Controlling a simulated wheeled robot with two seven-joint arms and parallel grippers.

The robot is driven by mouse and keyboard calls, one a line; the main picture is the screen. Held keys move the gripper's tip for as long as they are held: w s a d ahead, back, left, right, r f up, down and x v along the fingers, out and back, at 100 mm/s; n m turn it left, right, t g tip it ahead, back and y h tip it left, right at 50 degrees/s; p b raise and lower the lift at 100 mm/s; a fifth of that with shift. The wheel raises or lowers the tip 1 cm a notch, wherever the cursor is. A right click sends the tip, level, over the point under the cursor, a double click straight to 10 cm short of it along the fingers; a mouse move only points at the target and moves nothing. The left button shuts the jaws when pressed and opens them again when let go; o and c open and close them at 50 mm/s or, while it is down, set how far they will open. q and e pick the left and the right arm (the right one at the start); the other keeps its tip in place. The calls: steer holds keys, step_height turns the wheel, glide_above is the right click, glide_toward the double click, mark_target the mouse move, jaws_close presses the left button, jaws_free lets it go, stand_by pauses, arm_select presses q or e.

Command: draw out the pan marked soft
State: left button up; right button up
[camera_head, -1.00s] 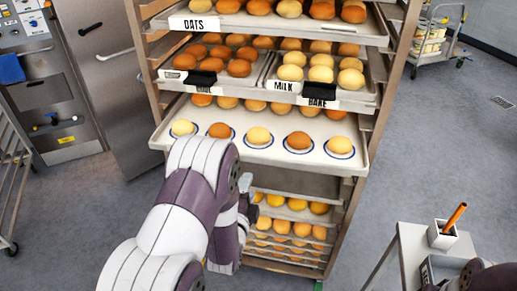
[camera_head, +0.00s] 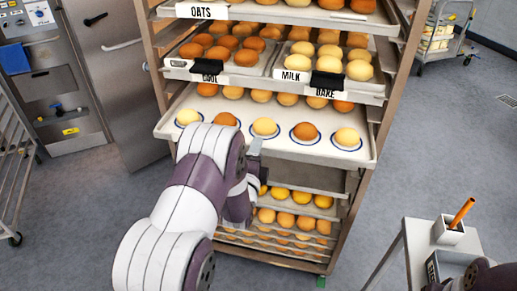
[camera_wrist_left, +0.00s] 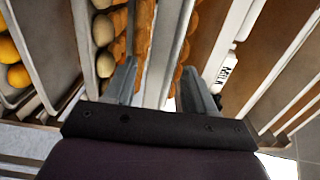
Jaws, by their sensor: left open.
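No label reading soft can be made out in these frames. A wide pale pan (camera_head: 200,118) juts out of the rack, with buns on blue-ringed spots along its front; I see no readable label on it. My left gripper (camera_head: 254,148) is at this pan's front edge, partly hidden behind my own wrist. In the left wrist view the gripper (camera_wrist_left: 158,85) has its two fingers apart, with pan edges and buns showing beyond and between them. I cannot tell whether it touches the pan. My right gripper is not in view.
The rack (camera_head: 385,100) holds several pans above and below. Labels read OATS (camera_head: 202,12), MILK (camera_head: 296,76) and BAKE (camera_head: 328,93); black clips hang near the lower ones. A small table (camera_head: 415,240) with a cup (camera_head: 447,232) stands at the lower right.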

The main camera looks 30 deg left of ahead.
arm_select(q)
steer(key=shift+s, duration=0.1)
jaws_close()
steer(key=shift+v, duration=1.5)
steer(key=shift+o, duration=0.3)
jaws_free()
steer(key=shift+r, duration=0.15)
steer(key=b+v, duration=0.1)
steer(key=v, duration=1.1)
steer(key=shift+s+b, duration=0.4)
steer(key=shift+s, duration=0.05)
